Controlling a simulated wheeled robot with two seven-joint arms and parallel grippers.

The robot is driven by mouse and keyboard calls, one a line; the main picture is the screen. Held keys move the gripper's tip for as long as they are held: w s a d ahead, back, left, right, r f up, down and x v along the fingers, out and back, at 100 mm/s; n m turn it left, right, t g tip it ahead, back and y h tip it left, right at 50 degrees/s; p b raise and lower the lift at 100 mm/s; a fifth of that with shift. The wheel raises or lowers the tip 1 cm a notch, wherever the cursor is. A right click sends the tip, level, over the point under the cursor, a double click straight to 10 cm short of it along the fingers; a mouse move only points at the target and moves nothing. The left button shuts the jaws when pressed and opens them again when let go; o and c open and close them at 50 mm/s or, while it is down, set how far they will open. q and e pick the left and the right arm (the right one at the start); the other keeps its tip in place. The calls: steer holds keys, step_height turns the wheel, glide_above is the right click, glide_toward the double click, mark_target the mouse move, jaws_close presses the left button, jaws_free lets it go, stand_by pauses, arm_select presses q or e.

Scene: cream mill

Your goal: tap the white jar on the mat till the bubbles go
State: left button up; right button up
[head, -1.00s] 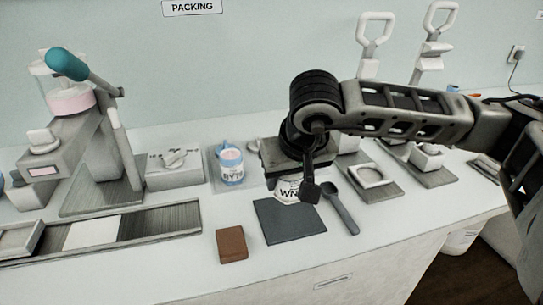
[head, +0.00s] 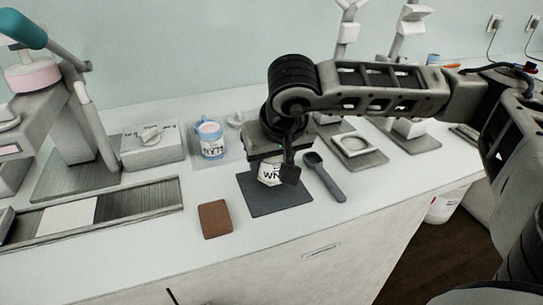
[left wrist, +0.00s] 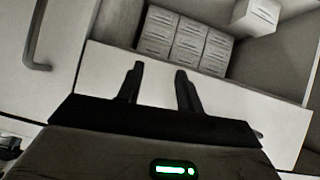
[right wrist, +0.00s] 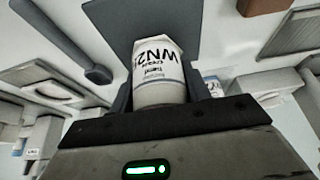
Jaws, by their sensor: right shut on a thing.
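The white jar (head: 269,174) has dark lettering on its label. My right gripper (head: 272,160) is shut on it, with a finger on each side in the right wrist view (right wrist: 160,90). The jar is over the back part of the dark grey mat (head: 280,204); I cannot tell whether its base touches. In the right wrist view the jar (right wrist: 160,72) shows its label, with the mat (right wrist: 168,18) behind it. Bubbles cannot be made out. My left gripper (left wrist: 160,80) is open and empty, facing white drawers and boxes, away from the mat.
A brown block (head: 215,219) lies left of the mat, and a dark spoon (head: 325,178) lies close on its right. A square dish (head: 355,146) stands to the right. The front counter strip is clear.

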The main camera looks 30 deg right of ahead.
mark_target(271, 174)
step_height(271, 174, down, 4)
steer(key=b, duration=0.3)
steer(key=shift+r+b, duration=0.25)
steer(key=shift+b, duration=0.1)
steer(key=shift+r+p, duration=0.45)
steer(key=shift+p, duration=0.05)
steer(key=shift+c, duration=0.4)
steer(key=shift+r+p, duration=0.85)
steer(key=shift+r, duration=0.6)
steer(key=shift+f, duration=0.15)
